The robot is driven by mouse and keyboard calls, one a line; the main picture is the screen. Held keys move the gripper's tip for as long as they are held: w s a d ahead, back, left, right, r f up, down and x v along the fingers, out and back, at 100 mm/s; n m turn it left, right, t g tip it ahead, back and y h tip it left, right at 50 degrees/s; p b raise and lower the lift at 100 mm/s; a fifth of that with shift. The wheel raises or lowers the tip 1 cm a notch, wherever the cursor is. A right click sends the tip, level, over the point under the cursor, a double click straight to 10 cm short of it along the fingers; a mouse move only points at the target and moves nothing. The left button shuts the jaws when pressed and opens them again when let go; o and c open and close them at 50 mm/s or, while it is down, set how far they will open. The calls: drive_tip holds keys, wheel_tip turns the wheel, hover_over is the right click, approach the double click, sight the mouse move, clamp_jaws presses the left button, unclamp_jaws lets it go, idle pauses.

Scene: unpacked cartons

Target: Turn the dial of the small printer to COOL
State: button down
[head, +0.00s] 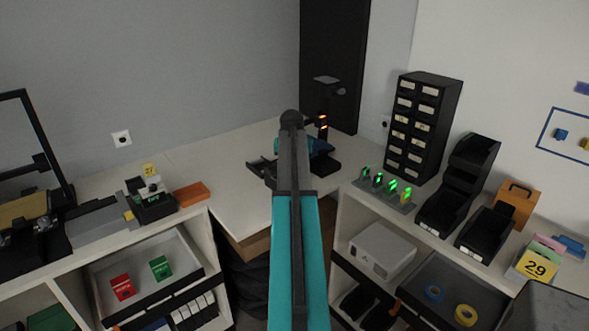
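A small black upright device (325,164) with orange lights on its column stands on the white corner table in the head view. It looks like the small printer, though I cannot be sure. My arm covers its left side, and I can make out no dial or COOL mark. My teal and dark arm rises through the middle of the picture and bends at a dark joint near the device. A dark, flat, slotted shape left of the arm may be my gripper (262,170); its fingers are too small and covered to read. I cannot tell whether it touches the device.
A tall black drawer cabinet (420,125), black bins (470,165) and a grey rack (385,190) with green lights stand on the right shelf unit. The table's front left is clear.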

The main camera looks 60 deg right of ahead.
drive_tip(key=shift+s, duration=0.1)
idle(0.3)
drive_tip(key=c, duration=1.5)
unclamp_jaws()
drive_tip(key=shift+a+r, duration=0.1)
drive_tip(key=shift+r, duration=0.05)
drive_tip(key=shift+b+v, duration=1.4)
drive_tip(key=shift+v, duration=5.3)
drive_tip(key=shift+s, duration=0.1)
